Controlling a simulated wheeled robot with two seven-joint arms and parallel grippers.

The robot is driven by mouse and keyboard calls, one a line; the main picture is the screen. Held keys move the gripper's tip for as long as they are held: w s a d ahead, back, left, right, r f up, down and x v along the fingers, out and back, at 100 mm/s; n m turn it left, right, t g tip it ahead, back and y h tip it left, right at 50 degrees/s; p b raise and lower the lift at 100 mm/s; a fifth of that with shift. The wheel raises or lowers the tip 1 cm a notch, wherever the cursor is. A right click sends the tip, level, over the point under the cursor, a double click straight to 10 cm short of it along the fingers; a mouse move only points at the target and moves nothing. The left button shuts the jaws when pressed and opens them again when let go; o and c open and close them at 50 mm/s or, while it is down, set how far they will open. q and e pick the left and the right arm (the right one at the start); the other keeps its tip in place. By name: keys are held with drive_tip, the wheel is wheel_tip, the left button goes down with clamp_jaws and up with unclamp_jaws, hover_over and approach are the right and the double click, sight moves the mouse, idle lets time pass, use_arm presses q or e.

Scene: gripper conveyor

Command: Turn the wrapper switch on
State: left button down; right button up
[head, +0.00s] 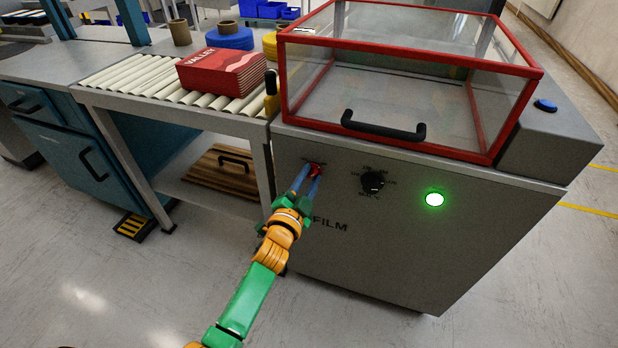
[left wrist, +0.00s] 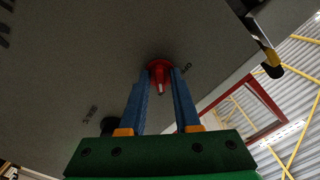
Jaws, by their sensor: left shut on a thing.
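The wrapper switch is a red rotary knob (head: 315,170) on the grey front panel of the wrapper (head: 400,240). My left gripper (head: 310,175) is at the panel with its blue fingers shut on the red knob. In the left wrist view the red switch (left wrist: 159,75) sits between the two blue fingertips, and small marks show on the panel beside it. A round green lamp (head: 434,199) on the panel is lit. My right gripper is not in view.
A black dial (head: 373,182) is right of the red switch. A red-framed clear lid (head: 410,85) with a black handle (head: 383,126) tops the wrapper. A red box (head: 222,72) lies on the roller conveyor (head: 130,76). A blue button (head: 545,105) is at the right.

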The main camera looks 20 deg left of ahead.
use_arm(q)
drive_tip(key=c, duration=0.9)
unclamp_jaws()
drive_tip(key=s+p, duration=0.1)
drive_tip(key=s, duration=0.6)
drive_tip(key=shift+a, duration=0.1)
